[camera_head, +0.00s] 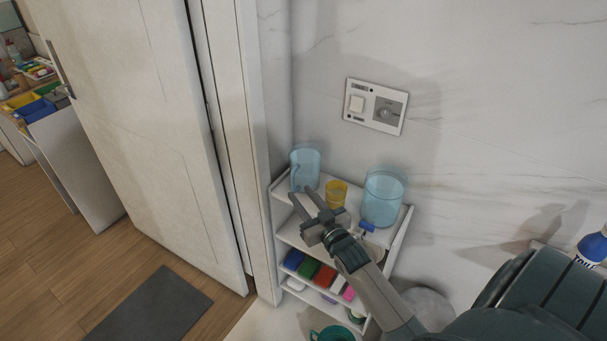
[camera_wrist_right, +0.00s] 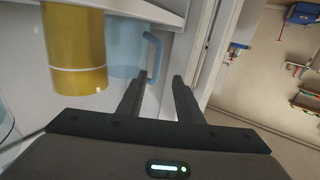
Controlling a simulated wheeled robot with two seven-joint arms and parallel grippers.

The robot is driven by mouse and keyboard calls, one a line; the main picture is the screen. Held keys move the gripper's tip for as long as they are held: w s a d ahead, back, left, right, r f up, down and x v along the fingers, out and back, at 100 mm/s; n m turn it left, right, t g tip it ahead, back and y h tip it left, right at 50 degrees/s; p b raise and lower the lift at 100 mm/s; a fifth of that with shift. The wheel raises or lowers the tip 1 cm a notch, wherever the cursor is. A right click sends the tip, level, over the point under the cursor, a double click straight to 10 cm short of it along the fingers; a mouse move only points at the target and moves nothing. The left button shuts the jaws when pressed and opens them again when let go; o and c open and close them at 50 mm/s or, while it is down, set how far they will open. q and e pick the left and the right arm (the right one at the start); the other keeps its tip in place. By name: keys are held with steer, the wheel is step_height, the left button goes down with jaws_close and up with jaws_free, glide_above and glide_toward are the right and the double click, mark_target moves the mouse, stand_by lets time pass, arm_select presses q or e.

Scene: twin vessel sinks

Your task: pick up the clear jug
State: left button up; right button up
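The clear jug (camera_head: 305,170) is a see-through light-blue vessel standing upright on the top shelf at its left end, close to the door frame. In the right wrist view the jug (camera_wrist_right: 122,45) is behind a yellow cup, with its curved handle (camera_wrist_right: 156,50) facing right, just beyond the fingertips. My right gripper (camera_head: 301,194) is open and empty, its fingers pointing at the jug's handle side. Whether a finger touches the handle cannot be told. My left gripper is not in view.
A yellow cup (camera_head: 336,193) stands right of the jug, and a larger clear-blue container (camera_head: 383,198) stands further right on the white shelf unit (camera_head: 400,235). Lower shelves hold coloured items. The white door (camera_head: 145,130) and its frame are close on the left.

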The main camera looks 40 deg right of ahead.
mark_target(294, 182)
steer(key=w+p, duration=0.1)
steer(key=w, duration=0.1)
steer(key=w+d, duration=0.1)
steer(key=w, duration=0.1)
steer(key=shift+w+d+f+p, duration=0.1)
steer(key=shift+p, duration=0.25)
steer(key=shift+w+f, duration=0.1)
steer(key=shift+w, duration=0.25)
jaws_close()
stand_by(1.1)
